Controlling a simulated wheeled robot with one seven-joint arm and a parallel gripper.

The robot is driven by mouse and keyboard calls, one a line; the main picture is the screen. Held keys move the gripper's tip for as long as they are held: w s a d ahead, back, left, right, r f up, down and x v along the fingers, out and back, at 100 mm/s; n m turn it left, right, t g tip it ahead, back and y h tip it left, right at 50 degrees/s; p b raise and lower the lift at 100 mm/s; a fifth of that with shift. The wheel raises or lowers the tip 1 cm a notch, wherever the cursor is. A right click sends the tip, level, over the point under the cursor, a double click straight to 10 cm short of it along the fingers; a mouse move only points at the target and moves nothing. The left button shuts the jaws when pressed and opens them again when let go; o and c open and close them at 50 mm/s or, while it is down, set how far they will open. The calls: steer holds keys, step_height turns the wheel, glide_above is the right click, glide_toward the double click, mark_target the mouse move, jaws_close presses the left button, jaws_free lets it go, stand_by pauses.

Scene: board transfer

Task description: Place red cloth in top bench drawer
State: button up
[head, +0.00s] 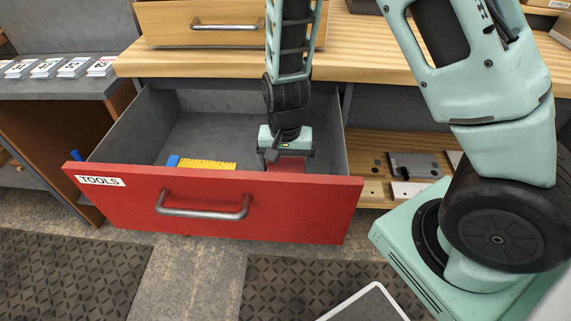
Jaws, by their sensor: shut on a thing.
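The bench drawer (225,208) has a red front labelled TOOLS and stands pulled open below the wooden bench top. My gripper (287,162) is down inside the drawer at its right side, pointing downward. It is shut on the red cloth (288,166), which shows only as a small red patch under the jaws. The drawer front hides the lower part of the cloth and the fingertips, so I cannot tell whether the cloth touches the drawer floor.
A yellow ruler-like tool (207,164) with a blue end lies in the drawer, left of my gripper. A smaller wooden drawer (185,23) sits on the bench top. A shelf (375,152) with metal plates is at the right. Cards lie on the grey counter (60,87) at left.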

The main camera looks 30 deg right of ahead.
mark_target(285, 167)
steer(key=o, duration=0.9)
steer(key=shift+f, duration=0.1)
steer(key=shift+c, duration=0.2)
step_height(285, 167, up, 12)
steer(key=p, duration=0.4)
